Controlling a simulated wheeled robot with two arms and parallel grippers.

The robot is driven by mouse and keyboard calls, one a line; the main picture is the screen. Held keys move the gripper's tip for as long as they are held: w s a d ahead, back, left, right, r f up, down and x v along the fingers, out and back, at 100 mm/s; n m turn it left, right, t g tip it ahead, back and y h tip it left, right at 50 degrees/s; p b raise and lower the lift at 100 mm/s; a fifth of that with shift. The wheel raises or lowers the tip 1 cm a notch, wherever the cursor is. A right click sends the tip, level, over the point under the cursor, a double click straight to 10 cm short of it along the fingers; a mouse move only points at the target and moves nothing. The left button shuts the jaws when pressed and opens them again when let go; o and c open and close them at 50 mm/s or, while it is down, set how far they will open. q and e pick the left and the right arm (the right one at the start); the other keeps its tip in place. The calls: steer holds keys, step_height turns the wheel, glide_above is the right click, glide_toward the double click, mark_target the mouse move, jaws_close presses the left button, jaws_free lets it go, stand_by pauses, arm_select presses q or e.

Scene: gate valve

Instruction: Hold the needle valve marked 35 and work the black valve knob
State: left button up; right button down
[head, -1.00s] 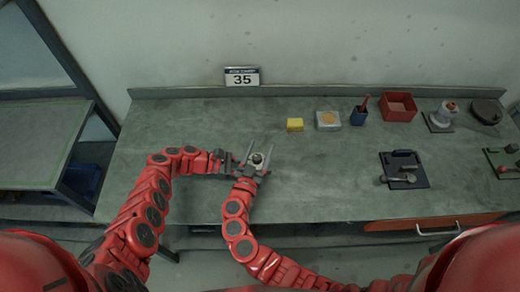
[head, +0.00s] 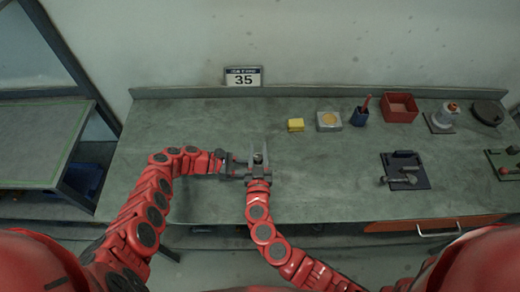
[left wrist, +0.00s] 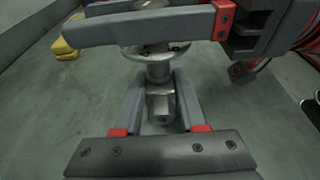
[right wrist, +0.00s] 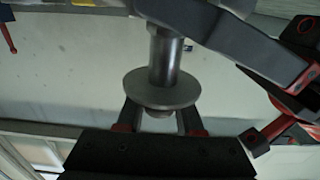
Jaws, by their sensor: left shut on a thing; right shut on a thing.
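The needle valve is a small metal fitting, held above the bench below the sign marked 35 (head: 243,77). In the left wrist view its grey body (left wrist: 160,98) sits between the fingers of my left gripper (left wrist: 160,112), which is shut on it. In the right wrist view a round grey disc (right wrist: 160,90) on a metal stem (right wrist: 165,55) lies at the fingers of my right gripper (right wrist: 160,122), which is shut on the knob end. No black knob shows clearly. In the head view my right gripper (head: 258,160) hides most of the valve, and my left gripper (head: 236,165) meets it from the left.
A dark plate with fittings (head: 408,180) lies at right. The bench between is clear.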

steer(key=shift+a+n+y, duration=0.25)
steer(key=shift+n+y, duration=0.25)
steer(key=shift+y, duration=0.3)
steer(key=c, duration=0.5)
jaws_free()
steer(key=shift+c, duration=0.2)
steer(key=s+d, duration=0.1)
steer(key=s, duration=1.1)
arm_select(q)
steer(key=o, duration=1.1)
steer(key=shift+c, duration=0.2)
steer(key=shift+a, duration=0.1)
